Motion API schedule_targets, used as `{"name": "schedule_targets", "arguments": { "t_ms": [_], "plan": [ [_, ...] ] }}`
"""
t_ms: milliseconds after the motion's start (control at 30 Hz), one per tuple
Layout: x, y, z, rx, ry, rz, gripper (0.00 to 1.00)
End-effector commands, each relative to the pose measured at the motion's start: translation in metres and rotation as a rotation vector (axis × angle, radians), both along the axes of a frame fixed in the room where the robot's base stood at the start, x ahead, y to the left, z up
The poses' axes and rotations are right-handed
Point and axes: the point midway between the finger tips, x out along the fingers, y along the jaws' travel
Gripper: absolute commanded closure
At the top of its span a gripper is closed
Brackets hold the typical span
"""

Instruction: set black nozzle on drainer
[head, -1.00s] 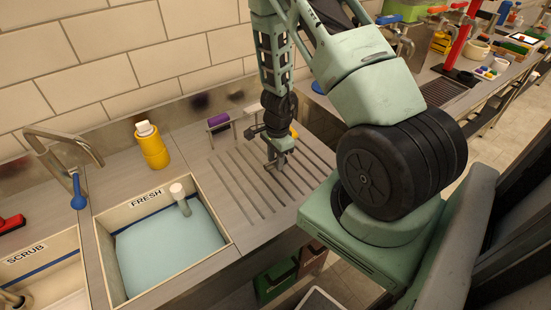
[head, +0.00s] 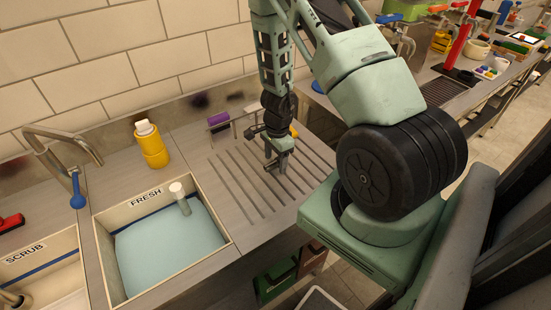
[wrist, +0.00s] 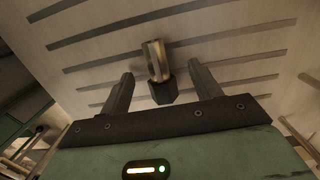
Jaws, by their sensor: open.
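The drainer (head: 235,180) is the grooved steel surface right of the FRESH basin. My gripper (head: 277,166) is low over its middle, pointing down. In the wrist view my gripper (wrist: 161,70) is open, its two fingers apart. Between them is the black nozzle (wrist: 163,93), a dark angular block with a brass-coloured ring-like part at its far end. It appears to be on the grooved drainer (wrist: 215,47), with visible gaps to both fingers. In the head view I cannot make the nozzle out behind my gripper.
The FRESH basin (head: 118,222) holds bluish water and a pale-capped bottle (head: 181,198). A yellow bottle (head: 151,146) stands behind it. A rack with a purple item (head: 218,120) is at the drainer's back edge. The drainer's left and front are clear.

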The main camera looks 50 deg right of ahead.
Motion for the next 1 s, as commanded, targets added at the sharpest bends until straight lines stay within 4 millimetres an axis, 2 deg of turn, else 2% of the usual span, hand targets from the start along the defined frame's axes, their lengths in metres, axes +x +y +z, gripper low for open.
{"name": "schedule_targets", "arguments": {
  "t_ms": [267, 1000],
  "plan": [
    [0.0, 0.0, 0.002, 0.0, 0.0, 0.0, 0.37],
    [0.0, -0.003, 0.044, 0.0, 0.0, 0.0, 0.37]
  ]
}}
